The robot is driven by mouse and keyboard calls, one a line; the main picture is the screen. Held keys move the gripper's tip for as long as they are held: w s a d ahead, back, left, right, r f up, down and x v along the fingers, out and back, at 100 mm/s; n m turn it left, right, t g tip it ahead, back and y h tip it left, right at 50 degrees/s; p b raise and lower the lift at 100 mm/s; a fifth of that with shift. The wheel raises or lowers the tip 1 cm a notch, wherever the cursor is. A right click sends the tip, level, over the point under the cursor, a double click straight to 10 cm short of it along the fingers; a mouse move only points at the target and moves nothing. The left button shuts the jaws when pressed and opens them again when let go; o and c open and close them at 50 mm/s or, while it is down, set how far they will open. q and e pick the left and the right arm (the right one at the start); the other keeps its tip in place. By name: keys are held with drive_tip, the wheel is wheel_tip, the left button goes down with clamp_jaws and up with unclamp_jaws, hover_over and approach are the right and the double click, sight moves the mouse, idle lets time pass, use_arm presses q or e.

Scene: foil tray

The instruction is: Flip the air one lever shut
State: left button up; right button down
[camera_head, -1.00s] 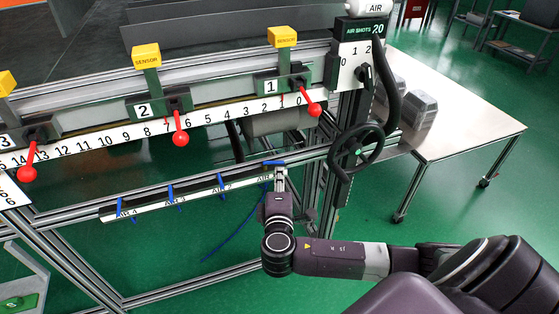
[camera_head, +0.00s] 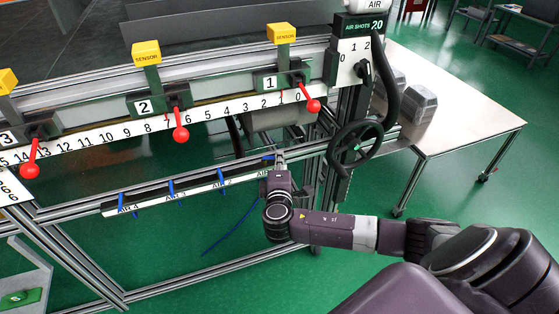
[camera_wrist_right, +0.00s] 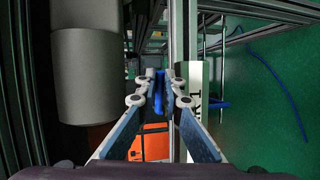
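The air one lever is a small blue handle (camera_head: 268,157) at the right end of the white label strip (camera_head: 190,188), by the partly covered "AIR" label. My right gripper (camera_head: 279,157) is at this end of the strip, beside the lever. In the right wrist view, a blue piece (camera_wrist_right: 158,84), apparently the lever, shows between the fingertips of my right gripper (camera_wrist_right: 158,92). The fingers are apart, with a narrow gap on each side of it. Contact cannot be made out. The label (camera_wrist_right: 197,108) ending in "1" is beside the right finger. My left gripper is out of view.
More blue levers, for air 2 (camera_head: 222,174), air 3 (camera_head: 171,187) and air 4 (camera_head: 121,202), line the strip. Above are a numbered rail (camera_head: 205,118) with red-knobbed levers and a black handwheel (camera_head: 356,149). A white table (camera_head: 455,110) stands right. A grey cylinder (camera_wrist_right: 88,75) is near the gripper.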

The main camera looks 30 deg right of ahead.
drive_tip(key=shift+w+d+f+n+t+y+b, duration=0.1)
drive_tip(key=shift+w+d+n+t+y+b, duration=0.1)
drive_tip(key=shift+n+t+y+b, duration=0.4)
drive_tip(key=shift+w+d+n+t+y+b, duration=0.15)
drive_tip(key=shift+w+d+n+t+y, duration=0.1)
drive_tip(key=shift+n+y, duration=0.65)
drive_tip(key=shift+w+d+f+n+t+y+b, duration=0.15)
drive_tip(key=shift+n+t+y+b, duration=0.3)
drive_tip(key=shift+y, duration=0.55)
drive_tip(key=shift+w+r, duration=0.1)
drive_tip(key=shift+r, duration=0.1)
drive_tip(key=c, duration=2.4)
unclamp_jaws()
